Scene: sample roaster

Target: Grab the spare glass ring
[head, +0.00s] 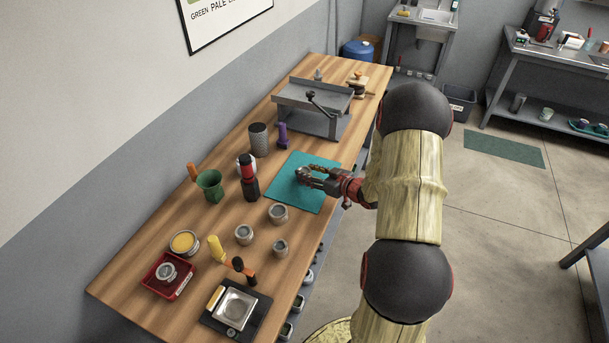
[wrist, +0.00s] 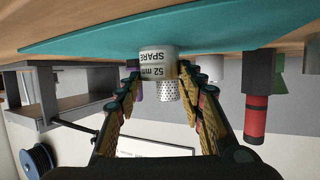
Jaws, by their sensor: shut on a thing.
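The spare glass ring (wrist: 157,62) is a short pale cylinder with a label reading "52 mm SPARE", upside down in the wrist view. It appears to rest on the teal mat (wrist: 90,40); I cannot see a gap. My gripper (wrist: 158,78) has one finger on each side of it and is shut on it. In the head view my gripper (head: 308,173) reaches in from the right, low over the teal mat (head: 310,200). There the ring (head: 301,174) is small and partly hidden by the fingers.
Left of the mat stand a black and red grinder (head: 248,178), a green cup (head: 210,185) and a perforated cylinder (head: 258,138). A purple item (head: 282,135) and a grey metal stand (head: 312,105) are behind. Several small grey jars (head: 278,213) stand in front, near a red tray (head: 152,285).

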